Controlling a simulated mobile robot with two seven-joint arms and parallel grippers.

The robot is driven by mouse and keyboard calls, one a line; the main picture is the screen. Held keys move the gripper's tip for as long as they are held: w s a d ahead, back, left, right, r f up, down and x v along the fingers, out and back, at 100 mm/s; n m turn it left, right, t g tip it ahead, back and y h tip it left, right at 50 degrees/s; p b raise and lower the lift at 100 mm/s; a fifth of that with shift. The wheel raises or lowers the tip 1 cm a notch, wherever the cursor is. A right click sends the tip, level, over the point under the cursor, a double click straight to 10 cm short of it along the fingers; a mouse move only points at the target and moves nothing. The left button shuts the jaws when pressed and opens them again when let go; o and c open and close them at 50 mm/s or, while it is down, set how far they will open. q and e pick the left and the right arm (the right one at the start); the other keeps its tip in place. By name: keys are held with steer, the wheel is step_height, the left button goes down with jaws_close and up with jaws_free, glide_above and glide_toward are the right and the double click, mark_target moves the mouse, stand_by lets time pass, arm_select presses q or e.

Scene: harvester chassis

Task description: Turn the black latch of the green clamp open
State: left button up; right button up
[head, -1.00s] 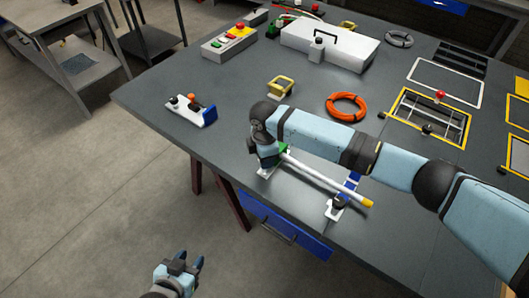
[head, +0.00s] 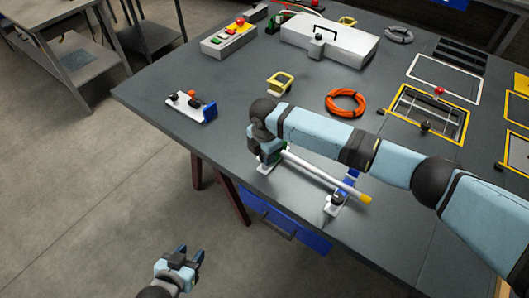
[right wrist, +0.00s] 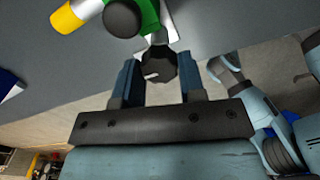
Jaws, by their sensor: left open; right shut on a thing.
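The green clamp (head: 281,150) stands near the table's front edge, mostly hidden behind my right gripper in the head view. The right wrist view shows its green body (right wrist: 149,14) at the top. My right gripper (head: 267,158) reaches down beside it. In the right wrist view its fingers (right wrist: 158,78) are on either side of the black latch (right wrist: 160,65), a dark faceted knob with a pale mark, and are shut on it. My left gripper (head: 190,255) is open and empty, low over the floor, well away from the table.
A white pipe with a yellow end (head: 364,198) lies along the table's front edge, with a blue clamp (head: 352,179) near that end.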

steer(key=o, duration=0.7)
steer(key=shift+c, duration=0.2)
step_height(320, 180, up, 14)
steer(key=b, duration=0.1)
steer(key=shift+s+f, duration=0.1)
steer(key=shift+f, duration=0.05)
